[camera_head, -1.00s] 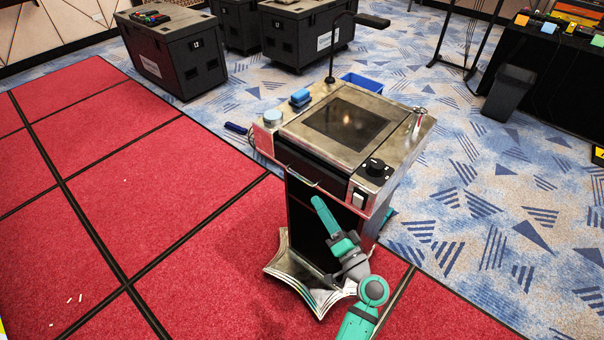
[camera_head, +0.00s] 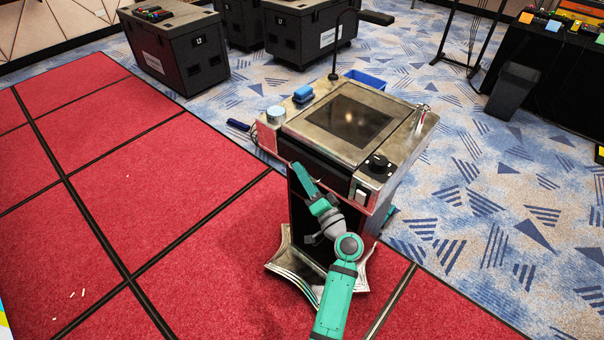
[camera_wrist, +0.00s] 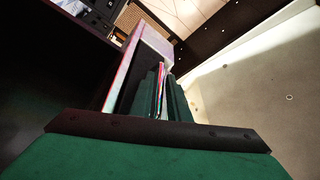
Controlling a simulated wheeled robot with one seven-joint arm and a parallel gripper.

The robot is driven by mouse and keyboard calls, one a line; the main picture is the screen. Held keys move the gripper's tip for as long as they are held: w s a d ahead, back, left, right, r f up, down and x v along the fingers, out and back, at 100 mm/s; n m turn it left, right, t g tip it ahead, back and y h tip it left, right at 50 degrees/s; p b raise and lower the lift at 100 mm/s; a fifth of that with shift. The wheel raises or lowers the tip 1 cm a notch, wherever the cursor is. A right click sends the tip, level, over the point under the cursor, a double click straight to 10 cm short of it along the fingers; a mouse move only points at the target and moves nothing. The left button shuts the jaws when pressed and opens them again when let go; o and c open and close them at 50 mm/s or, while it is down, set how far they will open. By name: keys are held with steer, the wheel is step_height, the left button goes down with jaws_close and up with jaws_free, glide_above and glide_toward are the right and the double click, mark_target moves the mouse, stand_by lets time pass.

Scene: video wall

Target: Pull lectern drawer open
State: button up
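The lectern (camera_head: 388,165) stands at the middle of the head view, with a metal top and a dark front. Its drawer front (camera_head: 328,172) is the dark strip just under the top's front edge and looks flush with the body. My gripper (camera_head: 297,167) is raised against the left part of this front, where it hides the drawer's handle. In the wrist view, the two dark green fingers of my gripper (camera_wrist: 165,85) stand close together, with a thin pale and reddish strip showing between them. I cannot tell whether they grip it.
On the lectern top are a blue block (camera_head: 303,94), a round silver-blue piece (camera_head: 276,115), a black knob (camera_head: 377,163) and a gooseneck microphone (camera_head: 375,18). Black cases (camera_head: 175,48) stand behind. A bin (camera_head: 511,90) is at right. Red carpet (camera_head: 150,190) at left is mostly clear.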

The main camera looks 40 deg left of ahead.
jaws_close()
stand_by(0.8)
stand_by(0.6)
